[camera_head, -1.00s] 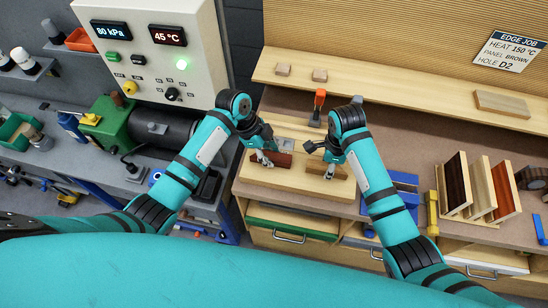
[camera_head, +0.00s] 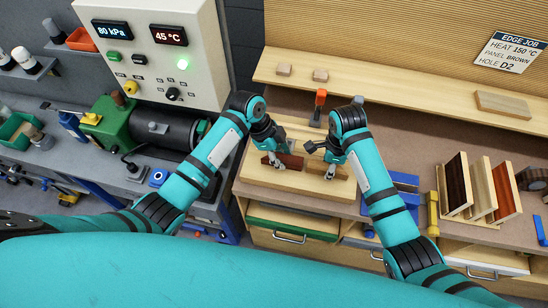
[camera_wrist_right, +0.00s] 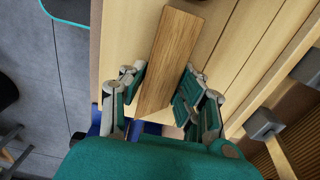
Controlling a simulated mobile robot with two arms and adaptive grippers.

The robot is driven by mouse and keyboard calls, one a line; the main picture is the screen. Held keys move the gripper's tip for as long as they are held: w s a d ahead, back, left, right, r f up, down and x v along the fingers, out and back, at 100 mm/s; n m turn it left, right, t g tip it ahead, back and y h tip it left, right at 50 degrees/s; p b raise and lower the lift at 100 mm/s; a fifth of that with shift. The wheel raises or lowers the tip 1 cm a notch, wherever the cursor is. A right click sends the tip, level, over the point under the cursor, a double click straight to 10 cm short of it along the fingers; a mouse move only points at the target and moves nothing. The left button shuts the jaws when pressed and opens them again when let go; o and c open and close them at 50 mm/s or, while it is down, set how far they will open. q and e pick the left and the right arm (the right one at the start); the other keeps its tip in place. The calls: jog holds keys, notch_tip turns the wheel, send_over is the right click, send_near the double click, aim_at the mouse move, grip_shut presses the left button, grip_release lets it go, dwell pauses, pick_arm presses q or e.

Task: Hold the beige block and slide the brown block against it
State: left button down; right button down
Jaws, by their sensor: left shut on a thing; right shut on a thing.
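The brown block (camera_head: 292,161), reddish and dark, lies on the pale wooden board in the head view. My left gripper (camera_head: 273,162) is shut on its left part. The beige block (camera_head: 341,172), tan with visible grain, lies to its right on the same board. My right gripper (camera_head: 328,170) is shut on it. In the right wrist view the beige block (camera_wrist_right: 171,55) runs lengthwise between the fingers of my right gripper (camera_wrist_right: 161,82).
The pale board (camera_head: 262,183) rests on the bench above drawers. An orange-handled tool (camera_head: 319,106) stands behind it. A rack of upright panels (camera_head: 481,190) is at right, with a yellow tool (camera_head: 433,212) beside it. A control box (camera_head: 150,55) stands at back left.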

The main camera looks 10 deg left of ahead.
pick_arm(q)
jog(key=shift+d, duration=0.5)
jog(key=shift+d, duration=0.15)
dwell(0.6)
jog(key=c, duration=0.9)
grip_release()
jog(key=v, duration=1.2)
